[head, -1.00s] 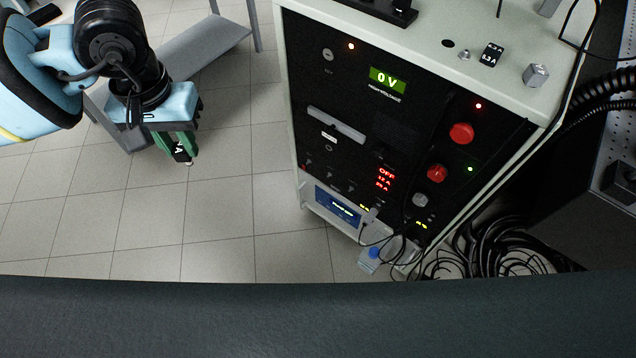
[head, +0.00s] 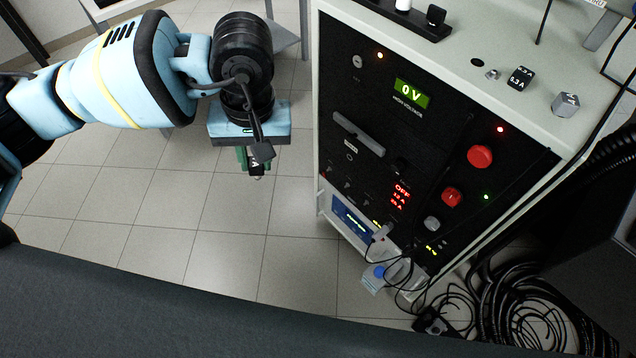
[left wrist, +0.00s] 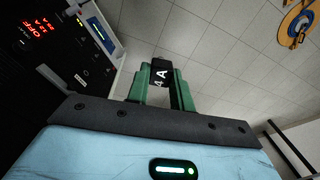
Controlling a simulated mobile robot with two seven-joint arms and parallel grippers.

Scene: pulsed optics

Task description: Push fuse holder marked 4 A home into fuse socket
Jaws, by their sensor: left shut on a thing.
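My left gripper (head: 252,162) is shut on a black fuse holder, left of the black-fronted rack in the head view. The fuse holder (head: 256,167) is partly hidden by the gripper there. In the left wrist view the fuse holder (left wrist: 160,72) sits between the green fingertips (left wrist: 160,86), and its white marking reads 4 A. The holder is in the air, apart from the rack. I cannot make out the fuse socket for certain on the rack front. My right gripper is not in view.
The rack (head: 420,150) shows a green 0 V display (head: 411,93), red knobs (head: 480,156) and a pale handle (head: 358,133). A black 6.3 A block (head: 520,78) and a metal cube (head: 566,104) stand on its top. Cables (head: 520,305) lie at the lower right. Floor left of the rack is clear.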

